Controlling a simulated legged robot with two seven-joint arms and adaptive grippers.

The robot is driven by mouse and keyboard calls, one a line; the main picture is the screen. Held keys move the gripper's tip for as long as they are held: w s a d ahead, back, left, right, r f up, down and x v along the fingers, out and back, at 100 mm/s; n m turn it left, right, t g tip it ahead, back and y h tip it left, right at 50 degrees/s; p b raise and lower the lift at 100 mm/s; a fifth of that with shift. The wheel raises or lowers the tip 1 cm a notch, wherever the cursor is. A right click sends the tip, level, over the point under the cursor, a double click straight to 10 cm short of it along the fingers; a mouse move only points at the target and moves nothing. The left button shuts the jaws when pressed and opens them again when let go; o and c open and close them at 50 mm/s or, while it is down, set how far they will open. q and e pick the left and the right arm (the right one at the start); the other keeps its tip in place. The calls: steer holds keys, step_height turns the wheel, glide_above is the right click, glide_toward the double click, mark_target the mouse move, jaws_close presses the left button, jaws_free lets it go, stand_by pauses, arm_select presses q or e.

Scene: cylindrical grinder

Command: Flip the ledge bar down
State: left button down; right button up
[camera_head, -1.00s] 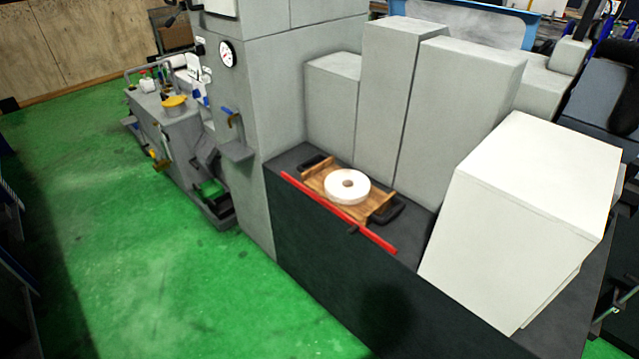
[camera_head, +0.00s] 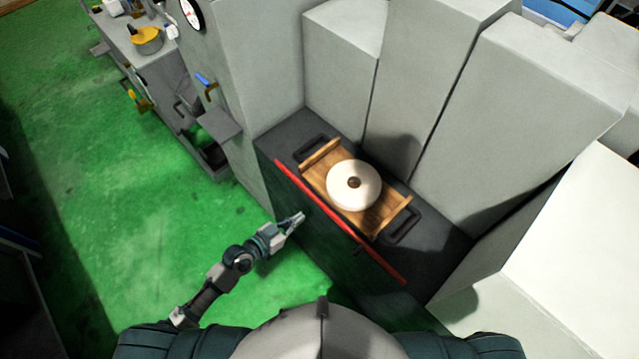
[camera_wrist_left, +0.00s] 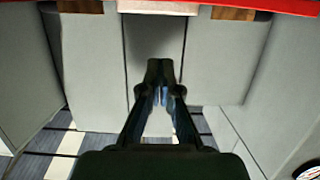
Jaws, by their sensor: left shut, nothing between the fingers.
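The ledge bar is a long red bar (camera_head: 325,212) along the front edge of the dark ledge, running down to the right. Its red edge (camera_wrist_left: 220,6) also crosses the top of the left wrist view. My left gripper (camera_head: 299,217) is just in front of and left of the bar's middle, apart from it as far as I can tell. In the left wrist view its fingers (camera_wrist_left: 160,70) are together with nothing between them. My right gripper is out of view.
Behind the bar, a wooden tray (camera_head: 319,158) with black handles holds a white grinding wheel (camera_head: 354,186). Grey machine blocks (camera_head: 418,90) stand behind it, and a white cabinet (camera_head: 585,240) stands at the right. Green floor (camera_head: 110,200) is clear at the left.

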mark_target(334, 217)
arm_select(q)
steer(key=w+d+f, duration=0.6)
steer(key=shift+w+d, duration=0.15)
steer(key=shift+d, duration=0.25)
stand_by(0.4)
steer(key=shift+b, duration=0.3)
